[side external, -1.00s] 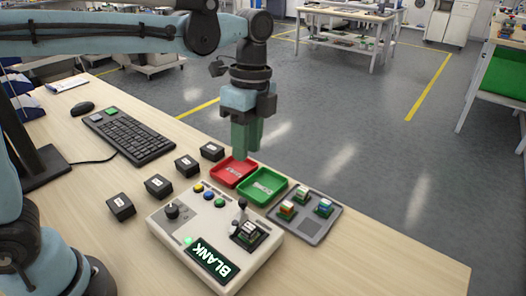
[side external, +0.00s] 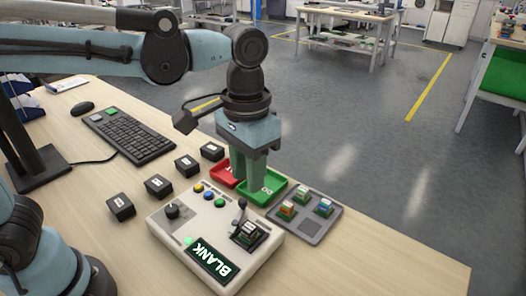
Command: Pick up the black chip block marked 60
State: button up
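Several black blocks with small white labels stand in a row on the left of the machine: one at the front (side external: 121,207), one behind it (side external: 158,187), one further back (side external: 187,166) and one at the far end (side external: 212,152). Their labels are too small to read, so I cannot tell which is marked 60. My gripper (side external: 252,186) points down with its green fingers in front of or over the red and green trays, to the right of the blocks. No block shows between the fingers. The finger gap is unclear from this angle.
A red tray (side external: 219,174) and a green tray (side external: 277,186) lie beside a grey tray (side external: 318,226) with several small chips. A white machine (side external: 165,230) with a lever, a chip socket and a display reading BLANK stands in front. A keyboard (side external: 128,138) lies behind the blocks.

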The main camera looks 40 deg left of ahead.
aim_at(250, 226)
jog(key=shift+s+d+f+n, duration=0.1)
jog(key=shift+f+n, duration=0.4)
jog(key=shift+f, duration=2.55)
jog(key=shift+s+d+f+n, duration=0.1)
jog(key=shift+f+n, duration=0.4)
jog(key=shift+f, duration=2.55)
jog(key=shift+c, duration=0.3)
grip_shut()
jog(key=shift+r, duration=0.15)
